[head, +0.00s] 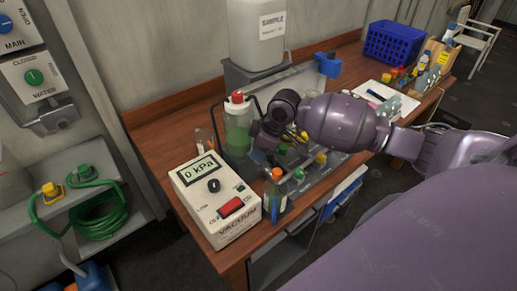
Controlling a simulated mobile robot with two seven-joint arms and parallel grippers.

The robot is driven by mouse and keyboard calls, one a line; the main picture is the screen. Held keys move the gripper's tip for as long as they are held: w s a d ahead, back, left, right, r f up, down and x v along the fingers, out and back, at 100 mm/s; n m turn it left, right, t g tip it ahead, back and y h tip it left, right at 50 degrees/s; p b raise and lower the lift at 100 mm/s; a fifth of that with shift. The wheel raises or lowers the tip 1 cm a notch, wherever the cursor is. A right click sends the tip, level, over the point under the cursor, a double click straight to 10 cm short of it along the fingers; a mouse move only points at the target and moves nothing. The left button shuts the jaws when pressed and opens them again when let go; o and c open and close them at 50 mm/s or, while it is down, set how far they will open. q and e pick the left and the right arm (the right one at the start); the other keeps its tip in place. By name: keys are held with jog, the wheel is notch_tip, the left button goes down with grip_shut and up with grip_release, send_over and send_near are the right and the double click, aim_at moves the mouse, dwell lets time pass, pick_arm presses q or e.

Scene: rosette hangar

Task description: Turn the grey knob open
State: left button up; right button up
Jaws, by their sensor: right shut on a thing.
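My right gripper (264,147) reaches in from the right over the wooden bench, pointing down at the valve rack (318,176). It is shut on what appears to be the grey knob, at the rack's left end. The fingers and wrist hide most of this knob, so its angle cannot be read. Green knobs (299,174) and a yellow knob (321,158) stand beside the gripper on the rack. The white vacuum box (215,196), reading 0 kPa, stands in front to the left. My left gripper is not in view.
A green bottle with a red cap (238,127) stands close behind the gripper. An orange-capped bottle (275,191) stands close in front. A sample tank (257,35) is at the back, and a blue basket (393,42) is far right. Bare wood (155,131) shows at back left.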

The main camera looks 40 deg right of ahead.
jog(key=shift+n, duration=0.4)
jog(key=o, duration=0.8)
jog(key=shift+o, duration=0.6)
jog(key=shift+r, duration=0.1)
